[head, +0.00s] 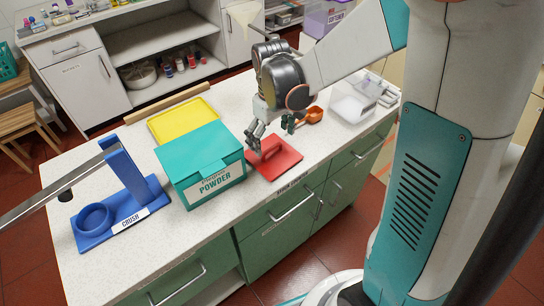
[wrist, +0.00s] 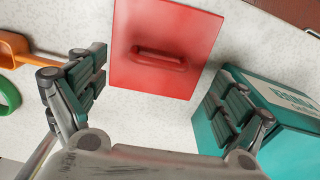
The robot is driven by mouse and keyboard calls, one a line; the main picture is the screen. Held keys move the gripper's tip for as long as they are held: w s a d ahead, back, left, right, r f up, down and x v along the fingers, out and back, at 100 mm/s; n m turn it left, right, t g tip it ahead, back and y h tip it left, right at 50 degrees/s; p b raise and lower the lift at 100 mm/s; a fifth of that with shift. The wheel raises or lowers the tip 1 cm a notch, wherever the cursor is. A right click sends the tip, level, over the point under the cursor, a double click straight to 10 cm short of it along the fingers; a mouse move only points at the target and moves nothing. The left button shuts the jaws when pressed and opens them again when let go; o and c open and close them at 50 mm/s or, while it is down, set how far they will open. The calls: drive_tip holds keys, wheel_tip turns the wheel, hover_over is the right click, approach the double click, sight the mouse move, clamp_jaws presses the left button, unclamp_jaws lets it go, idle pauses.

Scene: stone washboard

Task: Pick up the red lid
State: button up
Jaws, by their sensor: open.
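The red lid (head: 276,160) is a flat square with a raised bar handle on top. It lies on the speckled white counter, just right of the teal powder box. In the wrist view the red lid (wrist: 165,50) lies ahead of my gripper, its handle (wrist: 158,59) near its middle. My gripper (head: 273,135) is above the lid, pointing down. In the wrist view my gripper (wrist: 158,95) has its fingers spread wide with nothing between them. The fingertips are apart from the handle.
The teal powder box (head: 205,165) stands close to the lid's left and near the right finger in the wrist view. An orange scoop (head: 314,115) lies behind right, beside a clear container (head: 352,103). A yellow tray (head: 184,121) and blue crush stand (head: 115,205) are further left.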

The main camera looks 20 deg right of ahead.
sight(272, 147)
wheel_tip(272, 147, down, 5)
drive_tip(key=shift+r+b, duration=0.15)
drive_tip(key=shift+b, duration=0.8)
drive_tip(key=shift+s+r, duration=0.1)
drive_tip(key=c, duration=1)
drive_tip(key=shift+c, duration=0.2)
